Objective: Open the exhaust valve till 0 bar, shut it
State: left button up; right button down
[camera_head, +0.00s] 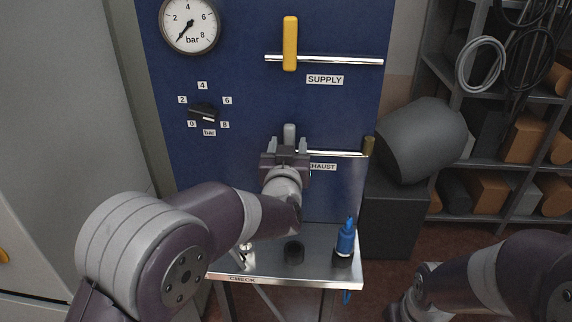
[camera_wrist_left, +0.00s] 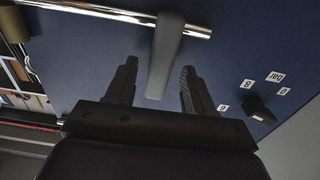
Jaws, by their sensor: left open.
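The grey exhaust valve handle (camera_head: 289,132) stands upright across the lower silver pipe (camera_head: 335,154) on the blue panel, above the EXHAUST label (camera_head: 323,167). My left gripper (camera_head: 288,145) is in front of it, open. In the left wrist view, the handle (camera_wrist_left: 165,60) lies between the two spread fingers of my left gripper (camera_wrist_left: 159,68), with a gap on each side. The round pressure gauge (camera_head: 190,22) has its needle pointing lower left, near the zero end. My right arm shows at the lower right; its fingers are not visible.
A yellow SUPPLY handle (camera_head: 290,43) stands across the upper pipe. A black knob (camera_head: 203,114) sits on the panel's left. The shelf (camera_head: 314,271) below holds a blue bottle (camera_head: 345,238) and a black ring (camera_head: 293,251).

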pick_arm(q)
jog(key=s+b, duration=0.1)
jog(key=s, duration=0.9)
jog(key=shift+s+b, duration=0.3)
jog(key=shift+b, duration=0.05)
